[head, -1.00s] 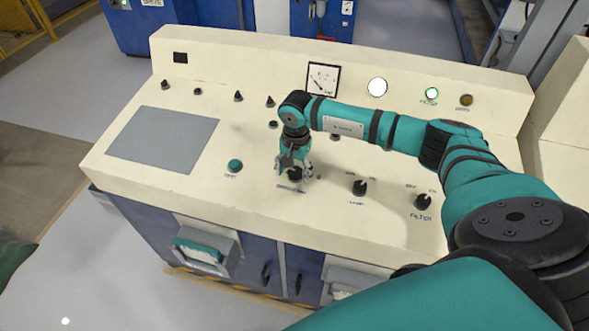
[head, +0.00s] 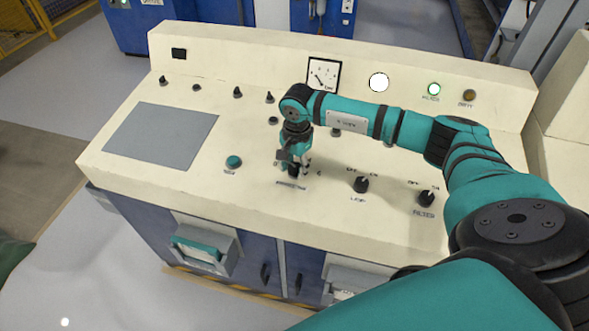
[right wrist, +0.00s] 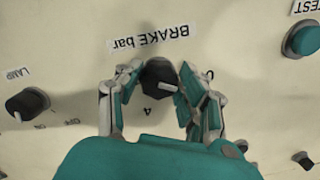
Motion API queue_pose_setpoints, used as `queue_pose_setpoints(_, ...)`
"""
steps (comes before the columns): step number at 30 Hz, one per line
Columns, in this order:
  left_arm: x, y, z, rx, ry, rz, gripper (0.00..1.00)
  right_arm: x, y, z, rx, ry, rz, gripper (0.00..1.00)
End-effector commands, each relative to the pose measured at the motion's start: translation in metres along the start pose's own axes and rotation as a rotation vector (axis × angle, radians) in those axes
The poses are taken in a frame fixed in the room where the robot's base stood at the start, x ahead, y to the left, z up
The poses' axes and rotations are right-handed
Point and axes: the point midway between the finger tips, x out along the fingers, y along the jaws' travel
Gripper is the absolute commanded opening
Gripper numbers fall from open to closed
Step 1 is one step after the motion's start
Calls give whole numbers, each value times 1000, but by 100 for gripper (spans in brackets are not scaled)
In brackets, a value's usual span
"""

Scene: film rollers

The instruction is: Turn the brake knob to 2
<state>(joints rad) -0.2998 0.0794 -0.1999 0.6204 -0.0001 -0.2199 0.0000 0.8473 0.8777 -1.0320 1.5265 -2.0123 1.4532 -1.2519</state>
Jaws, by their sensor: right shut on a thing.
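My right gripper (right wrist: 160,80) is shut on the knob, one finger on each side. The knob's white mark (right wrist: 169,86) points right and slightly down in that view, towards the side of the 0. My left gripper is out of view.
The lamp knob (head: 361,185) and filter knob (head: 426,198) stand to the right on the console (head: 240,205). A green test button (head: 233,162) is to the left, beside a flat grey plate (head: 160,137). A gauge (head: 323,75) is behind my arm.

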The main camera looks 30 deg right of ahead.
Motion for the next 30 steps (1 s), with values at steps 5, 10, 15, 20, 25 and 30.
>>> queue_pose_setpoints(5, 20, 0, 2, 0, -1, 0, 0, 4, -1, 0, 157, 0, -18, 7)
queue_pose_setpoints(10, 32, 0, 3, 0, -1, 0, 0, 3, -1, -1, 307, 0, -32, 7)
queue_pose_setpoints(15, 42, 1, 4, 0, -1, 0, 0, 2, -2, -1, 437, 0, -45, 7)
queue_pose_setpoints(20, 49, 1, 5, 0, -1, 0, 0, 1, -2, -1, 534, -1, -54, 7)
queue_pose_setpoints(25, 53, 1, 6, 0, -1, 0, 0, 0, -2, -1, 601, 0, -60, 7)
queue_pose_setpoints(30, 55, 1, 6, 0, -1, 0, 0, -1, -2, -1, 636, 0, -64, 7)
